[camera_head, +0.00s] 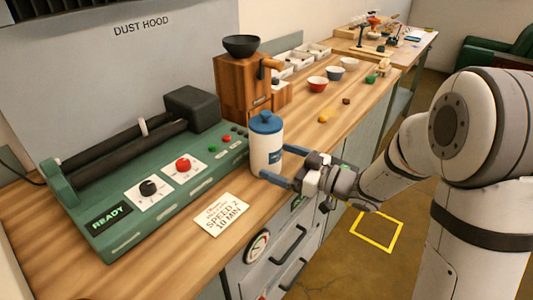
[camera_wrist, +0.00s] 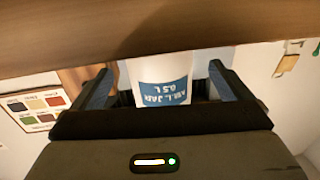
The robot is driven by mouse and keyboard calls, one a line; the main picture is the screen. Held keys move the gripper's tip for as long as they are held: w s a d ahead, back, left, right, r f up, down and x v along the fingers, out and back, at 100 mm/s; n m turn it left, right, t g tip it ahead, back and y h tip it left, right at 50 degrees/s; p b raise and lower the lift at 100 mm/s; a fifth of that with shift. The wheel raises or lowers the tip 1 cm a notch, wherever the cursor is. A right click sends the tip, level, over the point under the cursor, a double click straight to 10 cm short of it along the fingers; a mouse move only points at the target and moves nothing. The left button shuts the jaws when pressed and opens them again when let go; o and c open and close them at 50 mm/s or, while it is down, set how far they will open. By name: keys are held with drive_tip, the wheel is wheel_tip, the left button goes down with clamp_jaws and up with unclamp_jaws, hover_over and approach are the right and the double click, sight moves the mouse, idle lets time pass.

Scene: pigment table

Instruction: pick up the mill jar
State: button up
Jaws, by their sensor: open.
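The mill jar (camera_head: 265,150) is a white cylinder with a blue lid, upright on the wooden counter beside the green roller machine. In the wrist view the jar (camera_wrist: 158,72) shows a blue label reading upside down, "MILL JAR 0.5 L". My gripper (camera_head: 270,164) comes in from the right, level with the jar's lower half. Its blue-grey fingers are open, one on either side of the jar. In the wrist view, the jar stands between the fingers of the gripper (camera_wrist: 161,74) with a gap on each side. The lid is out of the wrist view.
The green machine (camera_head: 110,225) with a READY panel stands left of the jar. A speed card (camera_head: 221,215) lies in front. A wooden grinder (camera_head: 238,85) with a black bowl stands behind. Drawers line the counter front.

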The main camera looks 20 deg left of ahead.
sight(267, 156)
drive_tip(key=x, duration=0.4)
drive_tip(key=shift+w+a, duration=0.1)
drive_tip(key=shift+a, duration=0.1)
drive_tip(key=shift+c, duration=0.2)
drive_tip(key=shift+r, duration=0.1)
drive_tip(key=c, duration=1.4)
